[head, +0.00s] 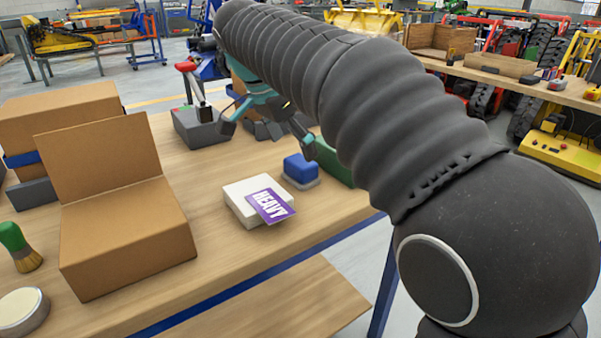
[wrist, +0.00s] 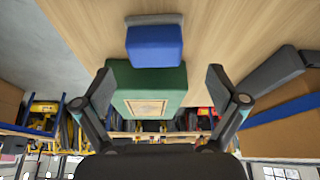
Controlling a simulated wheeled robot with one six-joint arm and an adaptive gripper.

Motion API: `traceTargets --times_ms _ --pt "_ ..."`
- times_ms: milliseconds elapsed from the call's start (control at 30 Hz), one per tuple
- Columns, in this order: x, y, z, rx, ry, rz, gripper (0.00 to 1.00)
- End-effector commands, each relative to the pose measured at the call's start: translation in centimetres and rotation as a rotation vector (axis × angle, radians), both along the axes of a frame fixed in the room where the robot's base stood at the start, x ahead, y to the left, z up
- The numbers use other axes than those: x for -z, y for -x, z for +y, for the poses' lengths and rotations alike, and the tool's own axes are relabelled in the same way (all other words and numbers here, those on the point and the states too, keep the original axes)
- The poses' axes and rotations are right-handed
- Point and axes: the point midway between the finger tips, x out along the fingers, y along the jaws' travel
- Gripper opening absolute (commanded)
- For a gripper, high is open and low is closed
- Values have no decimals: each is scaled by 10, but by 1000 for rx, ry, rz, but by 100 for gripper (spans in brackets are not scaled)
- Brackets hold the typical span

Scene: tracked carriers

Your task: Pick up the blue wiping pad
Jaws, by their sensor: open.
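The blue wiping pad (head: 300,168), a blue block on a grey base, sits on the workbench just right of a white block. In the wrist view the blue pad (wrist: 154,46) is at the upper middle, above the gap between the fingers. My gripper (head: 268,133) is open and empty, with its fingers spread above the bench, behind the pad in the head view. In the wrist view my gripper (wrist: 160,72) has a green box (wrist: 170,80) between its fingers in the picture; I see no contact. The green box (head: 335,164) is partly hidden by my arm.
The white block (head: 243,190) bears a purple "HEAVY" card (head: 270,206). An open cardboard box (head: 130,240), a green-handled brush (head: 18,245) and a round tin (head: 22,312) are at left. A grey block with a red-handled tool (head: 198,127) stands behind. Bare bench (head: 200,265) lies in front.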

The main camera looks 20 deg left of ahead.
Motion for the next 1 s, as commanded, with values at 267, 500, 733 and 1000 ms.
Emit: traceTargets --times_ms 267,500,733,1000 --pt "36 -7 -13 0 1 1 96" --pt "42 -9 -14 0 0 0 96" --pt "42 -9 -14 0 0 0 66" --pt "42 -9 -14 0 0 0 30"
